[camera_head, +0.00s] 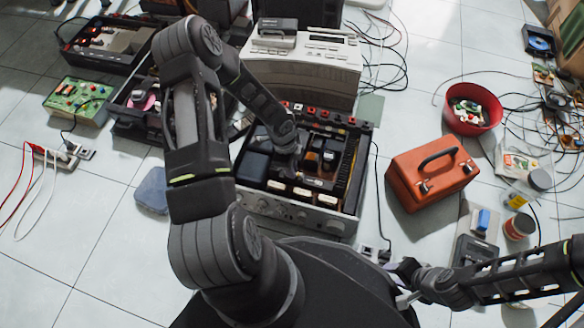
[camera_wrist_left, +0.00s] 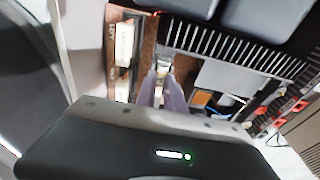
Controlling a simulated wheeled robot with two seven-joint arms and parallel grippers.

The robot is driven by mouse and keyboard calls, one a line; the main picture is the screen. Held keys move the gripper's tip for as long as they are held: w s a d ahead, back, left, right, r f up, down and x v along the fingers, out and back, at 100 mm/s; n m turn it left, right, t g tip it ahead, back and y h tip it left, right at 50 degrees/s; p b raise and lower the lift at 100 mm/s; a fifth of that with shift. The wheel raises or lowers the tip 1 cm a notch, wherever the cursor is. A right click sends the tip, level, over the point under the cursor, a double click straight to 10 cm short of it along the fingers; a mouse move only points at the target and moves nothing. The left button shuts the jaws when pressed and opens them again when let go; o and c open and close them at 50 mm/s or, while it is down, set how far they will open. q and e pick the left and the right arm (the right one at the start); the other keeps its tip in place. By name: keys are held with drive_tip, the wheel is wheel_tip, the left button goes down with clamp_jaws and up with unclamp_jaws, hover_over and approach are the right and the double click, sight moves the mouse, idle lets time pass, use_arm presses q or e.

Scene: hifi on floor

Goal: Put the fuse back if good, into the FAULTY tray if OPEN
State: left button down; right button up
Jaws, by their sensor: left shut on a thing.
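The opened hifi (camera_head: 300,212) lies on the floor, its inside bare. My left arm reaches over it, and my left gripper (camera_wrist_left: 164,78) points down inside. Its fingers are nearly closed on a small pale piece, apparently the fuse (camera_wrist_left: 164,65), mostly hidden between the tips. In the left wrist view, pale labelled blocks (camera_wrist_left: 124,42) on a brown board are just left of the fingers. I cannot tell whether the fuse touches a holder. My right gripper (camera_head: 405,282) is low at the lower right, away from the hifi; its jaws are unclear. I cannot make out a FAULTY tray.
A beige device (camera_head: 305,68) stands behind the hifi. An orange toolbox (camera_head: 432,172) and a red bowl of parts (camera_head: 473,108) are to its right. A green circuit board (camera_head: 78,101) and open cases are at left. Cables litter the right side. Lower-left floor is mostly clear.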

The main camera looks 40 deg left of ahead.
use_arm(q)
drive_tip(key=c, duration=1.4)
unclamp_jaws()
drive_tip(key=shift+o, duration=0.2)
drive_tip(key=r+p, duration=0.1)
drive_tip(key=r, duration=0.1)
drive_tip(key=r+p, duration=0.1)
drive_tip(key=r, duration=0.2)
drive_tip(key=a+r+p, duration=0.1)
drive_tip(key=r+p, duration=0.1)
drive_tip(key=shift+s+r, duration=0.2)
drive_tip(key=shift+r, duration=0.2)
